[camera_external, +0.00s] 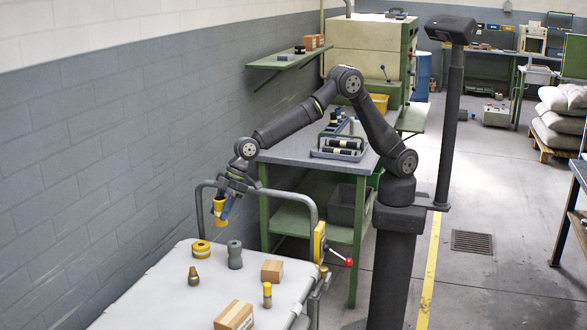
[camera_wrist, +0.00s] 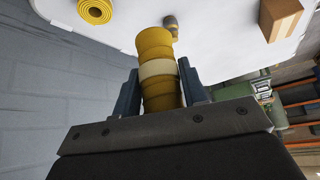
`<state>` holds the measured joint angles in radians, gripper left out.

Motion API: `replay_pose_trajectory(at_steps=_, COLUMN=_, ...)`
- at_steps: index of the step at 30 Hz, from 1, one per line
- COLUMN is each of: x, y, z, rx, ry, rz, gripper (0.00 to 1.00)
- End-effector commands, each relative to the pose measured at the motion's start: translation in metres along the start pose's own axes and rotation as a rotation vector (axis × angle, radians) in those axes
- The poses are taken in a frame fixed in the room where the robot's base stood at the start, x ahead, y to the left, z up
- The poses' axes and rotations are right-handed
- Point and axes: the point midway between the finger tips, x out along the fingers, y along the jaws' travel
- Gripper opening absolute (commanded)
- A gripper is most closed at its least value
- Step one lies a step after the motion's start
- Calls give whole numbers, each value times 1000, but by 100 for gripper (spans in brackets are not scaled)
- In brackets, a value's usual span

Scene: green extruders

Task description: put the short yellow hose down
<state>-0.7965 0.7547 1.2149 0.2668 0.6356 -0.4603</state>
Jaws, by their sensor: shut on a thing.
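My gripper (camera_external: 227,200) is shut on the short yellow hose (camera_external: 219,208), a stubby yellow piece with a pale band around its middle. In the wrist view the hose (camera_wrist: 157,68) stands between the two blue-grey fingers of my gripper (camera_wrist: 160,92). In the external view it is held above the far end of the white-topped cart (camera_external: 165,275), near the metal rail. A coiled yellow hose (camera_external: 201,249) lies on the cart below it; the coil also shows at the upper left of the wrist view (camera_wrist: 95,11).
On the cart stand a grey fitting (camera_external: 235,254), a small brownish fitting (camera_external: 193,276), a yellow-topped piece (camera_external: 267,295) and two cardboard boxes (camera_external: 272,271) (camera_external: 234,316). A metal rail (camera_external: 311,205) arches over the cart's far end. The cart's left front part looks clear.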

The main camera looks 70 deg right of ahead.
Motion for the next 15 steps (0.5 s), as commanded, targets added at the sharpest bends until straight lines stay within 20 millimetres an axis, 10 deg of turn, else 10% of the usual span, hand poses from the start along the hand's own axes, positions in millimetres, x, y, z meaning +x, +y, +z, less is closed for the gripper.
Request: replay_pose_trajectory(at_steps=15, x=65, y=-98, z=18, rx=-73, ry=-1, rz=-47, gripper=14)
